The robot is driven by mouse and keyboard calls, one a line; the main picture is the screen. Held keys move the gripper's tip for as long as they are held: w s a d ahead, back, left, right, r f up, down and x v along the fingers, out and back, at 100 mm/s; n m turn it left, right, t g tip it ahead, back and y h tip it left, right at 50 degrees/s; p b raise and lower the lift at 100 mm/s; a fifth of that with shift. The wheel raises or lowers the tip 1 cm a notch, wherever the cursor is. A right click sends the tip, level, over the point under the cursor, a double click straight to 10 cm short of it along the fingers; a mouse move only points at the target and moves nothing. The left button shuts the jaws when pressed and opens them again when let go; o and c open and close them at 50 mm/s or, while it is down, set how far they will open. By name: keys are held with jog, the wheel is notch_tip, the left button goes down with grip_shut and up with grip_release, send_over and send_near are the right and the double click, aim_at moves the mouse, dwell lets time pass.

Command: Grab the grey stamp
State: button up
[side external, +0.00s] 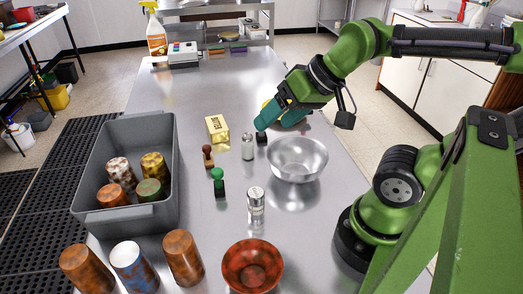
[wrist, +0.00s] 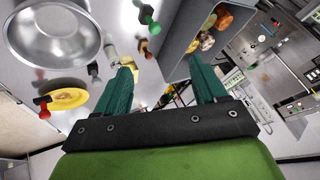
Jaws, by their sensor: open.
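My gripper (side external: 275,118) is open, its teal fingers low over the table behind the metal bowl. It also shows in the wrist view (wrist: 160,68), with nothing held between the fingers. A small dark block (side external: 262,139), apparently a stamp's base, stands just below the near fingertip; its top is hidden by the finger. What seems to be the same dark block (wrist: 93,69) shows left of the left finger in the wrist view, outside the jaws. I cannot tell its handle's colour. A brown stamp (side external: 208,158) and a green stamp (side external: 218,187) stand farther left, upright.
A silver shaker (side external: 248,147) stands close beside the dark block. The metal bowl (side external: 297,160) is to its right. A yellow box (side external: 217,129), a grey bin (side external: 125,218) with cups, and another shaker (side external: 256,205) stand around. A yellow dish (wrist: 66,98) lies near.

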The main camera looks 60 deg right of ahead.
jog(key=m+g+h, duration=0.2)
jog(key=m+g, duration=0.2)
jog(key=g, duration=0.3)
send_over(262, 135)
jog(key=d, duration=0.1)
notch_tip(262, 135, down, 8)
jog(key=f, duration=1.6)
jog(key=shift+w+a+f, duration=0.1)
jog(key=shift+w+a, duration=0.05)
jog(key=shift+w, duration=0.1)
jog(key=c, duration=1.2)
jog(key=shift+c, duration=0.2)
